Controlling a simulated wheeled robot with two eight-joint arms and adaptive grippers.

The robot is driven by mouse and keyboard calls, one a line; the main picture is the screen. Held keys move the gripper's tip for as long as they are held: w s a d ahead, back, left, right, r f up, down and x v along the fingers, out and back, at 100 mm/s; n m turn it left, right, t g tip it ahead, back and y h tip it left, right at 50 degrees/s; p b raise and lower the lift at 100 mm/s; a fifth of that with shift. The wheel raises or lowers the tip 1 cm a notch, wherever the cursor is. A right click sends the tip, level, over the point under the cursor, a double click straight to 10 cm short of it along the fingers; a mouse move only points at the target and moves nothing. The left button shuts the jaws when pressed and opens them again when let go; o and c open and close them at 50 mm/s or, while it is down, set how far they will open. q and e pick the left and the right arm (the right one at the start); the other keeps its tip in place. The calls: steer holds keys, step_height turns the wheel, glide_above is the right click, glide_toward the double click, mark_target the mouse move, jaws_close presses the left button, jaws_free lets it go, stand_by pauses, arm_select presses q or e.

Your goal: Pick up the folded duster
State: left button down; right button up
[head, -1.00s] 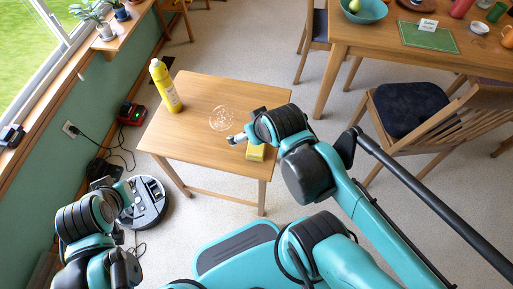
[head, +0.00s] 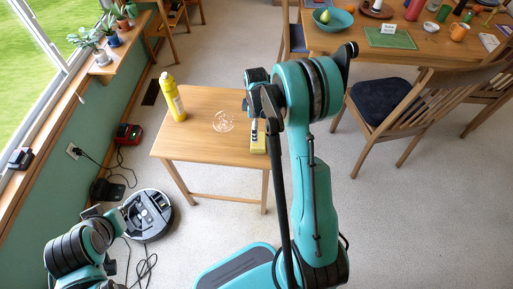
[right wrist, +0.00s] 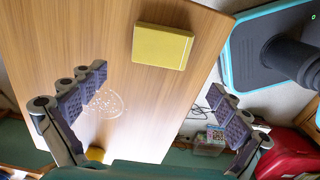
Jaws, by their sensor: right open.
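The folded duster (head: 258,147) is a yellow flat block on the small wooden table, near its right edge, partly hidden by my right gripper (head: 257,117). In the right wrist view the duster (right wrist: 162,47) lies flat on the wood, whole and in the upper middle. There my right gripper (right wrist: 154,92) is open, its two fingers wide apart with nothing between them in its hold; the duster is apart from both fingers. My left gripper (head: 112,216) is low at the left, away from the table, too small to read.
The small table (head: 200,147) also bears a yellow bottle (head: 172,97) at its left and a pale ring of specks (head: 223,121). A robot vacuum (head: 148,214) and cables are on the floor at left. A chair (head: 385,105) and dining table stand at right.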

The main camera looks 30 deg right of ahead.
mark_target(260, 147)
steer(key=f, duration=0.2)
steer(key=f+b, duration=0.1)
steer(key=f, duration=0.1)
steer(key=shift+s+d, duration=0.15)
steer(key=shift+d, duration=0.05)
steer(key=f+b, duration=0.2)
steer(key=f, duration=0.1)
steer(key=f+b, duration=0.1)
steer(key=f, duration=0.1)
steer(key=shift+d+f, duration=0.2)
steer(key=shift+d, duration=0.1)
steer(key=shift+r, duration=0.1)
steer(key=shift+s, duration=0.1)
steer(key=shift+c, duration=0.3)
steer(key=c, duration=0.9)
